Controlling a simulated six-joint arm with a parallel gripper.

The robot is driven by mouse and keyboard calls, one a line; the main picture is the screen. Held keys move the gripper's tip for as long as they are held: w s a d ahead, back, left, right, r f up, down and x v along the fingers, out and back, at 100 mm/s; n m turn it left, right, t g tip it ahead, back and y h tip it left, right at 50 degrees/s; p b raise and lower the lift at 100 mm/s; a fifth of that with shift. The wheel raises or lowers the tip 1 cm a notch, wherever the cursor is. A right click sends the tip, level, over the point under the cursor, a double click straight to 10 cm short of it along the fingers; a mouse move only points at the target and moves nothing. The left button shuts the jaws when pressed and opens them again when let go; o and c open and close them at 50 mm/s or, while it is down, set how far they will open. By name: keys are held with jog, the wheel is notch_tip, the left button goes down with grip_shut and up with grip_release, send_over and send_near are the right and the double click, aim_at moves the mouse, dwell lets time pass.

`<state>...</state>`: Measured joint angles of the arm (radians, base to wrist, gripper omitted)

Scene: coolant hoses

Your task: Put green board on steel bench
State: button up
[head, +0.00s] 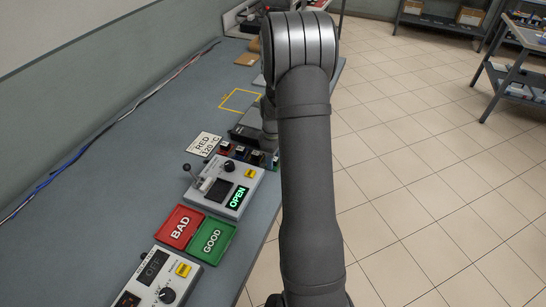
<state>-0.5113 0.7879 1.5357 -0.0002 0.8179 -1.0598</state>
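I cannot make out a green board for certain. A green tray marked GOOD (212,240) lies on the long grey bench (130,150). Several small coloured pieces (240,153) stand in a row behind the grey device, and one at the right end looks greenish, too small to tell what it is. Whether the grey bench is the steel bench I cannot tell. My arm rises through the middle of the head view and bends over at the top. My gripper's fingers do not show.
A red tray marked BAD (180,228) touches the green tray. A grey device with a lever and an OPEN display (224,187) stands behind them. A control box reading OFF (155,280) is in front. A yellow square outline (240,100) is bare. A shelved table (515,75) stands far right.

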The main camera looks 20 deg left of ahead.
notch_tip(320, 180, up, 12)
jog(key=shift+r, duration=0.2)
dwell(0.4)
jog(key=shift+f, duration=4.15)
